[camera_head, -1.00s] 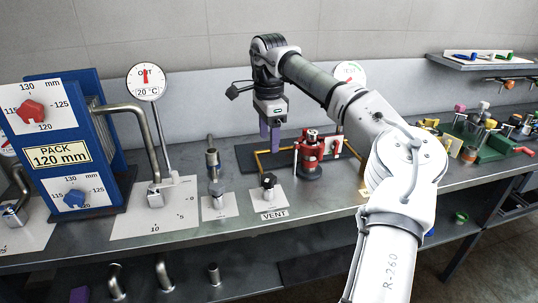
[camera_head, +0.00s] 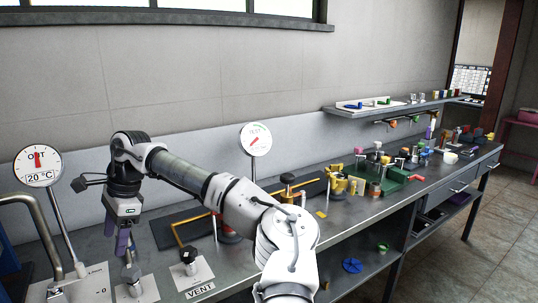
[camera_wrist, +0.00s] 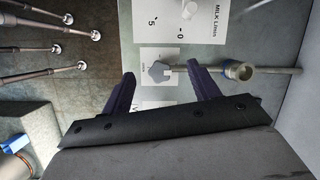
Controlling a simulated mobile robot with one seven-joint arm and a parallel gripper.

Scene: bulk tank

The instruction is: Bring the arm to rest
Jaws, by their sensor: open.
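My arm reaches from the bottom middle of the head view to the left. My gripper (camera_head: 122,246) hangs there, pointing down, with its dark purple fingers just above or in front of a metal fitting (camera_head: 131,272). In the wrist view my gripper (camera_wrist: 162,82) has its two fingers wide apart with nothing held. A grey knob (camera_wrist: 158,71) on a white plate shows between and beyond the fingers. A metal pipe with a round valve body (camera_wrist: 238,71) lies beyond the right finger. Whether anything touches the fingers, I cannot tell.
The black VENT knob (camera_head: 188,256) stands right of my gripper. The OUT gauge (camera_head: 38,166) is at the left. The TEST gauge (camera_head: 255,139) stands behind my arm. A green rack (camera_head: 395,180) with fittings is farther right. A red device is mostly hidden behind my arm.

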